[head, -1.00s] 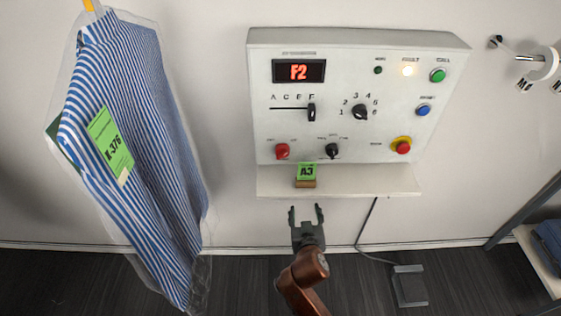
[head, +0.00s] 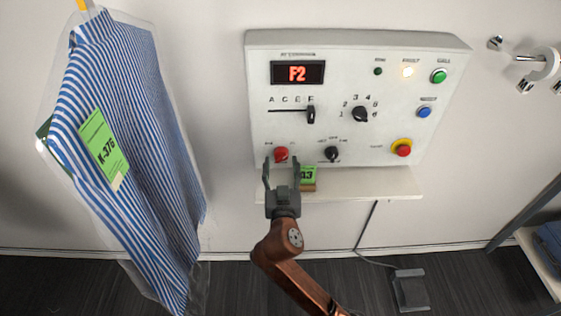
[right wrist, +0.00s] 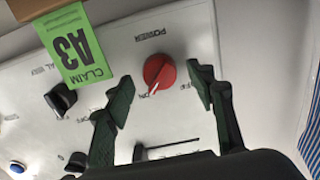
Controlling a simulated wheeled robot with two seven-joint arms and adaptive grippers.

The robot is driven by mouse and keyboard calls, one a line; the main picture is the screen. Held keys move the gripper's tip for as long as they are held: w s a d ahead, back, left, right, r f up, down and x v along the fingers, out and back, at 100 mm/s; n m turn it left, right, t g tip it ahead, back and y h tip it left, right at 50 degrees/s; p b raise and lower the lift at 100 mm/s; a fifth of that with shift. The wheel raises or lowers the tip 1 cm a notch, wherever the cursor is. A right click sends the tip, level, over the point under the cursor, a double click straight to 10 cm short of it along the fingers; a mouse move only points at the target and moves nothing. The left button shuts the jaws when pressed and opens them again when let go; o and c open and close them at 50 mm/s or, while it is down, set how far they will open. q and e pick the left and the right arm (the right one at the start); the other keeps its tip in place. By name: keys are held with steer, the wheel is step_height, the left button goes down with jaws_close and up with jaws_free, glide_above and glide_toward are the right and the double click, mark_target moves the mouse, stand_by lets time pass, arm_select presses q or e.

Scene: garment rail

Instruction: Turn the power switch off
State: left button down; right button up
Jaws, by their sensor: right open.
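The power switch is a red rotary knob (head: 281,154) at the lower left of the white control panel (head: 385,60). In the right wrist view the red knob (right wrist: 159,71) sits under the word POWER, which appears upside down. Its white pointer line is directed towards the ON label. My right gripper (head: 281,165) is open, just below the knob in the head view. In the right wrist view its fingers (right wrist: 160,90) stand to either side of the knob, with nothing between them gripped; contact cannot be told. My left gripper is not in view.
A green A3 claim tag (head: 308,174) stands on the panel's shelf (head: 375,186), close beside my right gripper. A black selector (head: 332,154) is right of the knob. A bagged striped shirt (head: 130,140) hangs at left.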

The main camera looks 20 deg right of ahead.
steer(key=shift+x, duration=0.95)
steer(key=shift+c, duration=0.3)
steer(key=c, duration=1.1)
